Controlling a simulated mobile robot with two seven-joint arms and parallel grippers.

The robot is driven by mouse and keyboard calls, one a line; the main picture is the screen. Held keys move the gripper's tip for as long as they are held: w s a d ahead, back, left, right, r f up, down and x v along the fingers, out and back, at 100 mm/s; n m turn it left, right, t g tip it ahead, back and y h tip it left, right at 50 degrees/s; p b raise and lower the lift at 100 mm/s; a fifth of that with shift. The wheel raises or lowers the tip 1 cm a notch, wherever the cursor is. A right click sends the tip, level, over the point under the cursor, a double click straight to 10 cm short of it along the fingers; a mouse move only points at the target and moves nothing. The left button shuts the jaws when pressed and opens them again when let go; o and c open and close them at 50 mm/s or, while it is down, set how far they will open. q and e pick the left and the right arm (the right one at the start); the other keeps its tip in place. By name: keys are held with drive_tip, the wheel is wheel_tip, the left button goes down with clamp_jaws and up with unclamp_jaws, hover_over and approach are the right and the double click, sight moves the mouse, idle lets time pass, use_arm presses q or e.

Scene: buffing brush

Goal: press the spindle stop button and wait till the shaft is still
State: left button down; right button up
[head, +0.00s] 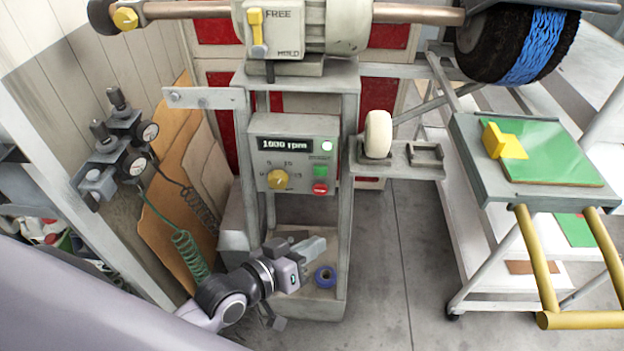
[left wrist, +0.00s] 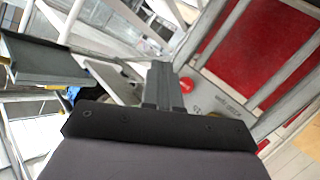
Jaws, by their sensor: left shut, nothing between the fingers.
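The grey control panel (head: 293,134) reads "1000 rpm" on its display. It carries a yellow knob (head: 278,179), a green button (head: 320,170), a red button (head: 320,188) and a lit pale-green lamp (head: 327,146). The shaft (head: 420,14) runs across the top and bears a black brush with a blue band (head: 533,45). One still picture cannot tell whether it turns. My left gripper (head: 318,244) is shut and empty, below the red button and apart from it. In the left wrist view the red button (left wrist: 186,84) shows just right of the shut fingers (left wrist: 160,75). My right gripper is out of view.
A white wheel-like piece (head: 378,135) stands on a bracket right of the panel. A blue ring (head: 325,276) lies in the lower tray. Pressure gauges with coiled hoses (head: 188,250) are at left. A cart with a green-topped tray (head: 560,155) stands at right.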

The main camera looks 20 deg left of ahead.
sight(320, 189)
use_arm(q)
drive_tip(key=shift+w+a+r, duration=0.15)
drive_tip(key=shift+w+r, duration=0.1)
drive_tip(key=shift+w, duration=0.15)
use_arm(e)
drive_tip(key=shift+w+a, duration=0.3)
use_arm(q)
drive_tip(key=w+a+b, duration=0.2)
drive_tip(key=w+b, duration=0.1)
drive_tip(key=w, duration=0.5)
drive_tip(key=shift+w+a+b, duration=0.2)
drive_tip(key=shift+a+b, duration=0.05)
drive_tip(key=shift+b, duration=0.1)
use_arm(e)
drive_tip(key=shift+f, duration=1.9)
use_arm(q)
drive_tip(key=shift+w, duration=0.15)
drive_tip(key=shift+w+a, duration=0.1)
drive_tip(key=shift+w, duration=0.15)
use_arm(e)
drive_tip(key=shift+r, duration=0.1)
